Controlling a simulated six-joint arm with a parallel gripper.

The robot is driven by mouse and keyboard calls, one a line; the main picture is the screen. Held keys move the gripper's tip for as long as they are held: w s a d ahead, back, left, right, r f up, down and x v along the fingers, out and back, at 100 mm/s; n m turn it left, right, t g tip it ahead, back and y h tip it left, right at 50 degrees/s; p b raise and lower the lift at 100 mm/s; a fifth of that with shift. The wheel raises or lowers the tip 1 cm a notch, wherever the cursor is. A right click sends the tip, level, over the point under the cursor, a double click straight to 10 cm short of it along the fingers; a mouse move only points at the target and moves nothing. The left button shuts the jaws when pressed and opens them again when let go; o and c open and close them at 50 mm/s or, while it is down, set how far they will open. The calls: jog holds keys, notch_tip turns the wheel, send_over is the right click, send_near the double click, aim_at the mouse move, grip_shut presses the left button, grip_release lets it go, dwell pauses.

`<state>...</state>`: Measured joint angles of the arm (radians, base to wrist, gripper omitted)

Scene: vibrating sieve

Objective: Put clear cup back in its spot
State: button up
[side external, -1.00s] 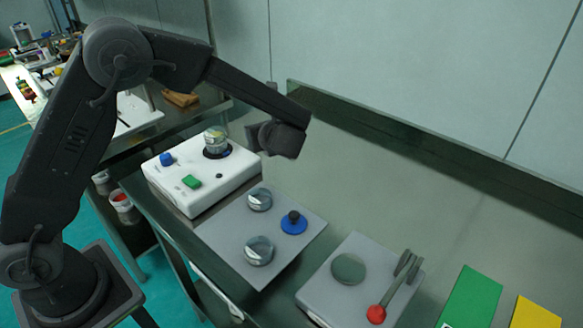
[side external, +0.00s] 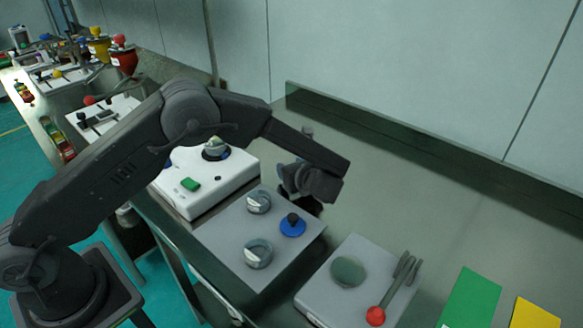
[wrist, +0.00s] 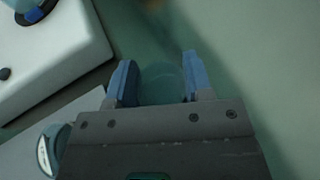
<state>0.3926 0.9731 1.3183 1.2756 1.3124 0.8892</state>
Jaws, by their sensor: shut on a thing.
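My gripper (wrist: 158,85) is shut on the clear cup (wrist: 163,88), which shows faintly as a see-through shape between the two blue-grey fingers in the wrist view. In the side view my gripper (side external: 308,192) is over the metal bench, just behind the grey plate (side external: 228,240). The cup cannot be made out there. A round dark green spot (side external: 348,271) shows on the light grey board at the right; I cannot tell whether it is a recess or a disc.
The white sieve machine (side external: 225,180) with a green button stands left of my gripper, partly behind my arm. The grey plate holds two round metallic-looking pieces (side external: 258,202) and a blue disc with a black knob (side external: 292,226). A red-ended tool (side external: 376,315) lies on the board.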

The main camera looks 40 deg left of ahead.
jog(key=o, duration=0.9)
jog(key=shift+f, duration=0.15)
jog(key=shift+r, duration=0.25)
jog(key=v, duration=1.2)
